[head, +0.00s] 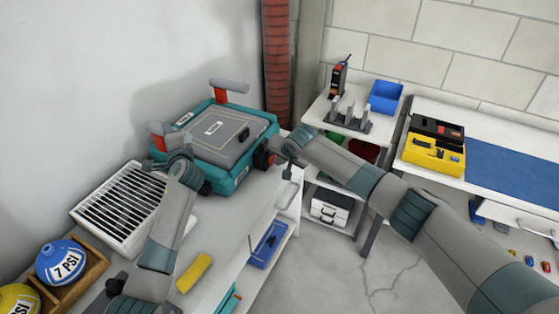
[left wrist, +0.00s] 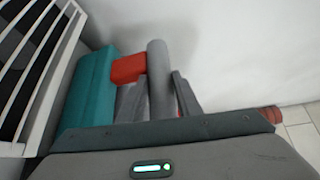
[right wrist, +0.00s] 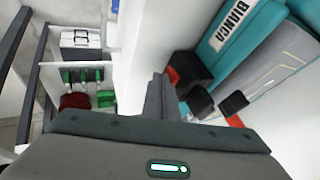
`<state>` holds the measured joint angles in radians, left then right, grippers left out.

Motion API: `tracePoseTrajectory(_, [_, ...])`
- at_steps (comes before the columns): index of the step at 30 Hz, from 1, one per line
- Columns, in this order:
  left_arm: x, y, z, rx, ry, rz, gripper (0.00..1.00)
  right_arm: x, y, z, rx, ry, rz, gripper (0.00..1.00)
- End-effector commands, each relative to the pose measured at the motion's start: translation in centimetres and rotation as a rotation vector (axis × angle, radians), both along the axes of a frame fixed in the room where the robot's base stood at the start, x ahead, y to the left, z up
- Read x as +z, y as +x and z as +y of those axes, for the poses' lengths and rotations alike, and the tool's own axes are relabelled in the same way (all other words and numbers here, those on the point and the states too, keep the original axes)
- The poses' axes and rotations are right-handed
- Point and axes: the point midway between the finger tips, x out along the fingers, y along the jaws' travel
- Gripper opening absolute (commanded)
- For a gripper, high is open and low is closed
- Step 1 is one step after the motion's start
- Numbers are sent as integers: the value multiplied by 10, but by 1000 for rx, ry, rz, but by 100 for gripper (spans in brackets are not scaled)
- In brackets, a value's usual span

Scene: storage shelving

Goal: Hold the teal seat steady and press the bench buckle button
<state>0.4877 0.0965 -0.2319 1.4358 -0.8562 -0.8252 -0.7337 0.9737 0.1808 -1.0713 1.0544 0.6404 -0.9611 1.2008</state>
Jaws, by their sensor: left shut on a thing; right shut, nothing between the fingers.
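The teal seat (head: 236,180), with a grey padded top, sits on the white bench against the wall. It has grey bar handles on red brackets at its far and left sides. My left gripper (head: 178,157) is shut on the left grey handle (left wrist: 160,75), beside its red bracket (left wrist: 128,68). A black buckle (head: 263,158) with red on it is at the seat's right end. In the right wrist view, black blocks with red parts (right wrist: 192,70) lie just right of my right gripper (right wrist: 160,98). That gripper is shut and empty, apart from them. Which red part is the button is unclear.
A white slatted rack (head: 118,207) stands left of the seat, with a wooden tray (head: 85,275) of labelled balls nearer. A yellow block (head: 194,273) lies in front. A shelf with a blue bin (head: 385,96) stands at the back right; open floor lies between.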

Motion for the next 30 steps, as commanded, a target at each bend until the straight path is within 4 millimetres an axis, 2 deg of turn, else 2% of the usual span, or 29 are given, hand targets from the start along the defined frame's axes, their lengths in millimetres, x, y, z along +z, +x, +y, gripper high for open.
tracePoseTrajectory(15, [-2, 0, -2, -4, -2, 2, 0, 0, 9, 20, 3, 2, -1, 0])
tracePoseTrajectory(25, [-1, 0, -6, -10, -2, -1, 0, 1, 8, 24, 8, 9, -2, 0])
tracePoseTrajectory(30, [0, 1, -7, -13, -3, -2, 0, 1, 5, 19, 8, 10, -1, 0])
